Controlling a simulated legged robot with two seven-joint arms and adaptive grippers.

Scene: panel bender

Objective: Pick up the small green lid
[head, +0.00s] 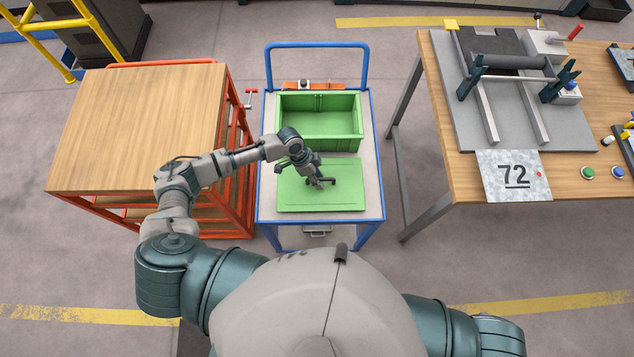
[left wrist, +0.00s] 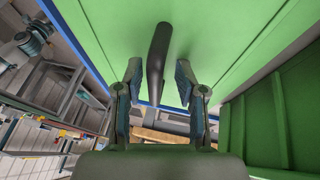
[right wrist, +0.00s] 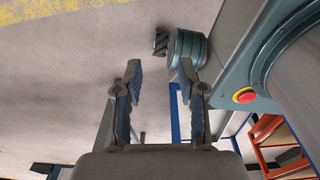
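The small green lid (head: 300,202) lies flat on the blue-framed cart, in front of the green crate (head: 320,143). It fills much of the left wrist view (left wrist: 225,30), with a dark bar handle (left wrist: 158,55) on it. My left gripper (head: 320,184) is over the lid's middle. In the left wrist view its two fingers (left wrist: 159,84) are open on either side of the handle, with a gap on both sides. My right gripper (right wrist: 160,82) is open and empty, pointing at the floor; the head view does not show it.
The blue-framed cart (head: 376,165) stands straight ahead. A wooden-topped red cart (head: 135,130) is close on its left. A workbench (head: 465,178) with a fixture and a plate marked 72 (head: 514,177) is on the right. Bare floor lies between the cart and the bench.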

